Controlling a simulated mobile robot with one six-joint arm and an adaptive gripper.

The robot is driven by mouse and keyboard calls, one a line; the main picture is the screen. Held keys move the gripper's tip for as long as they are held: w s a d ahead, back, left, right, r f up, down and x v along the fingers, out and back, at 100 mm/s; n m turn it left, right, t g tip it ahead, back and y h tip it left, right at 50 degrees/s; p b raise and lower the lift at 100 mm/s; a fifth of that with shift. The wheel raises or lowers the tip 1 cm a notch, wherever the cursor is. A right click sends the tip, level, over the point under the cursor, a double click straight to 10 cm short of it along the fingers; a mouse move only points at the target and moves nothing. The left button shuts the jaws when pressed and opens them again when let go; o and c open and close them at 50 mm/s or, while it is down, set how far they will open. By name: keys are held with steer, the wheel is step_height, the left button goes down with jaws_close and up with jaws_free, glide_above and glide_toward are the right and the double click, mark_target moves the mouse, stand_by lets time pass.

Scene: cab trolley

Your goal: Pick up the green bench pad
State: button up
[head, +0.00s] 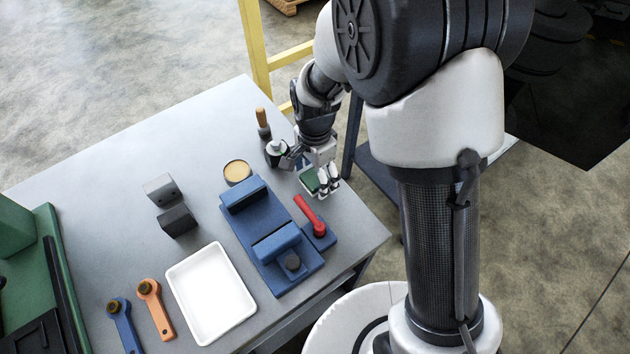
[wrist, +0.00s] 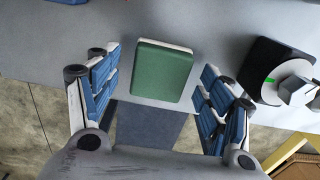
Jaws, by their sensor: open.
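The green bench pad (wrist: 160,72) is a small block with a green top and a pale lower layer. It lies on the grey table near its edge, centred between my fingers in the wrist view. In the head view the pad (head: 309,181) shows partly, with my gripper (head: 322,184) over it. My gripper also shows in the wrist view (wrist: 158,95), with its blue-padded fingers spread wide on both sides of the pad. The fingers are apart from the pad there. The gap in height between fingertips and table is hard to tell.
A blue vise (head: 262,235) with a red-handled piece (head: 309,215) stands close by on the table. A dark round fixture (head: 276,152) and a wooden-handled tool (head: 263,122) are beside my gripper. A white tray (head: 211,292) and grey blocks (head: 160,189) lie farther off.

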steer(key=shift+c, duration=0.4)
steer(key=shift+r, duration=0.1)
steer(key=c, duration=1.1)
